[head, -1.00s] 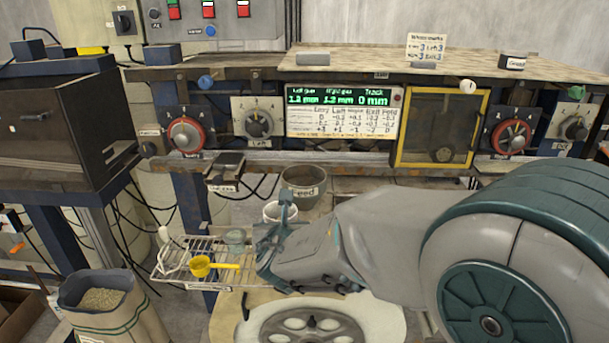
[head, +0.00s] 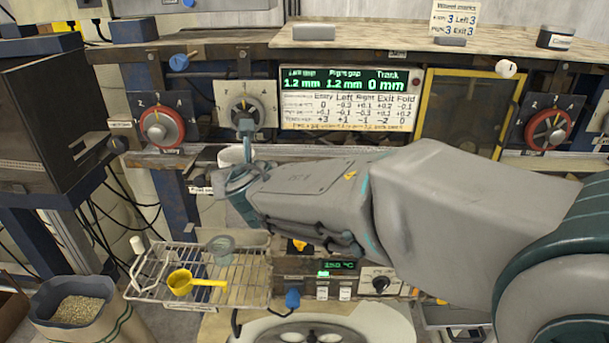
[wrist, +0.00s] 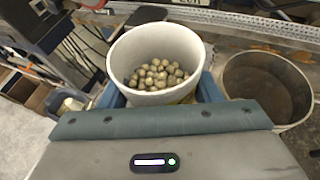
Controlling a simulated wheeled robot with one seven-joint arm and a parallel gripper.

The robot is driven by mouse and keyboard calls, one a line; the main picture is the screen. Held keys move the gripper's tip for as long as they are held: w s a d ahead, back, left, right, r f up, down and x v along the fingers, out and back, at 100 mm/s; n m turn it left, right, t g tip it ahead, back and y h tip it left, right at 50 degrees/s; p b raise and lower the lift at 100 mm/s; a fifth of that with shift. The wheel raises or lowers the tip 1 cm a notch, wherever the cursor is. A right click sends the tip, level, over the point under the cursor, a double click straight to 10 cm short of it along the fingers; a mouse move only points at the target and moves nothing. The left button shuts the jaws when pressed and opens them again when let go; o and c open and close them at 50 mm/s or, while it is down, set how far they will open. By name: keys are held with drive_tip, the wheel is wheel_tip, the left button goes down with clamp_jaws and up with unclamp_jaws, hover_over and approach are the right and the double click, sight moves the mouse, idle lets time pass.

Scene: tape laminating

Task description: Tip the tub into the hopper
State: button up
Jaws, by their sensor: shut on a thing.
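The white tub (wrist: 150,38) holds several brownish-olive pellets (wrist: 158,74) and stands upright in the wrist view. My gripper (wrist: 160,90) is shut on it, with a blue finger at each side. In the head view, the tub (head: 232,155) shows partly behind my gripper (head: 241,165), raised to the front edge of the machine. The hopper (wrist: 268,92), a round grey-brown pot with a dark inside, is just right of the tub in the wrist view, apart from it. It looks empty. My arm hides it in the head view.
A wire rack (head: 245,290) with a yellow scoop (head: 181,282) stands below left of my gripper. A sack of pellets (head: 78,310) is at the lower left. The machine's panel of knobs and a green display (head: 345,80) rises behind my arm.

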wheel_tip(320, 180, down, 6)
drive_tip(key=b, duration=0.5)
drive_tip(key=shift+w+d+f+b, duration=0.15)
drive_tip(key=shift+w+f+b, duration=0.15)
drive_tip(key=shift+b, duration=0.1)
drive_tip(key=shift+d+r, duration=0.1)
drive_tip(key=shift+r, duration=0.1)
